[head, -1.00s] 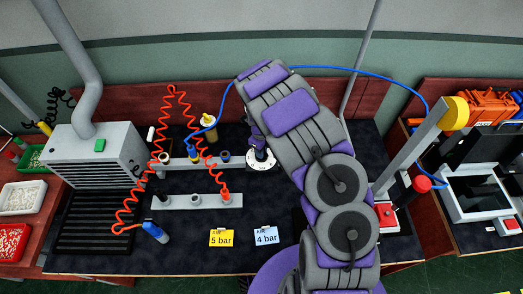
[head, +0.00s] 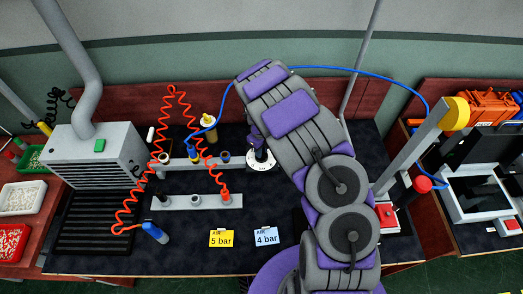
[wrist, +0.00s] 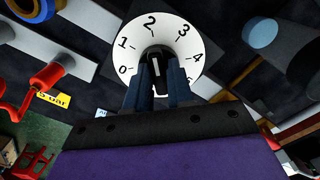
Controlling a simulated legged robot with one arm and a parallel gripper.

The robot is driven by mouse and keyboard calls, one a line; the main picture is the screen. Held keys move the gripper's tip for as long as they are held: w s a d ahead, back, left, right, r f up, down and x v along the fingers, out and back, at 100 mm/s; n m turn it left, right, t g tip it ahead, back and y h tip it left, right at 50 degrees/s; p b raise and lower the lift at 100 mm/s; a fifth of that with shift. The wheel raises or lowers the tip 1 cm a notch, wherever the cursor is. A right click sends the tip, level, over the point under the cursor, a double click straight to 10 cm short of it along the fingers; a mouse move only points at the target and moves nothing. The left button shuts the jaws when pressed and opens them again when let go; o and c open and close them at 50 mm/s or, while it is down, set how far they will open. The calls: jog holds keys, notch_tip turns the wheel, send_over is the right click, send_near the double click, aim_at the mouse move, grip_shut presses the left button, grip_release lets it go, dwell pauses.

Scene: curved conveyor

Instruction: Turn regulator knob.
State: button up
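The regulator is a white round dial (wrist: 189,34) with black numbers, 0 at lower left and rising clockwise past 4. A black knob (wrist: 156,66) with a pale mark sits at its centre. In the wrist view my gripper (wrist: 158,76) has its two dark fingers on either side of the knob, closed in on it; the fingers hide part of the knob and the lower dial. I cannot read the exact setting. In the head view the dial (head: 261,166) shows below my gripper (head: 257,147), partly covered by it.
A yellow "5 bar" card (head: 221,238) and a blue "4 bar" card (head: 266,236) lie on the dark bench. A red coiled hose (head: 129,202) and grey fitting bars (head: 190,202) are left of the dial. A grey machine (head: 95,160) stands farther left.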

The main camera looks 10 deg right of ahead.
jog(key=o, duration=0.3)
jog(key=shift+s, duration=0.1)
jog(key=shift+o, duration=0.2)
notch_tip(320, 180, up, 17)
jog(key=p, duration=0.2)
jog(key=shift+r, duration=0.1)
dwell(0.4)
